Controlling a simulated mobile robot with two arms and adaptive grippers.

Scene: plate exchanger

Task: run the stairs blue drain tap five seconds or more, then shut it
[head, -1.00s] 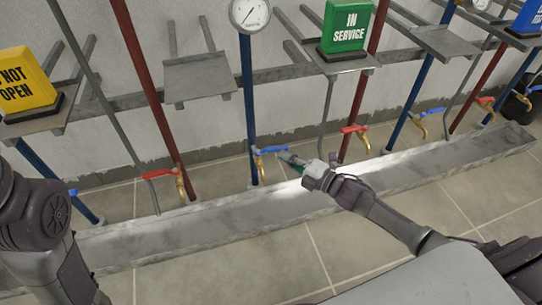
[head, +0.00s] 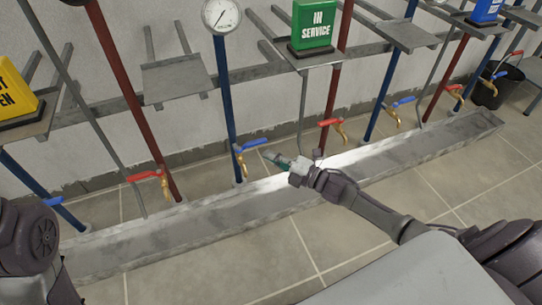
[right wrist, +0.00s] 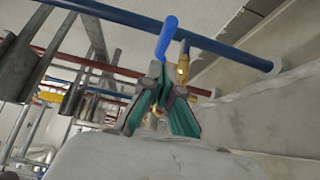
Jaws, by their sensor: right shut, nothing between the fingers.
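A blue-handled brass drain tap (head: 250,145) sits low on the blue pipe under the round gauge. Its lever points out to the right, and I see no water at its spout. My right gripper (head: 268,155) is just right of this tap and slightly below the lever's end. In the right wrist view the blue lever (right wrist: 167,36) and brass body (right wrist: 183,68) stand just beyond the gripper (right wrist: 163,88). The green-padded fingers are shut and empty. Whether they touch the tap I cannot tell. My left arm shows at the lower left, but its gripper is out of view.
A long grey trough (head: 210,232) runs below the taps. A red-handled tap (head: 148,176) is to the left and another (head: 331,124) to the right. More blue taps (head: 402,102) lie farther right, with a black bucket (head: 497,88) at the far end. A green sign (head: 314,24) stands above.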

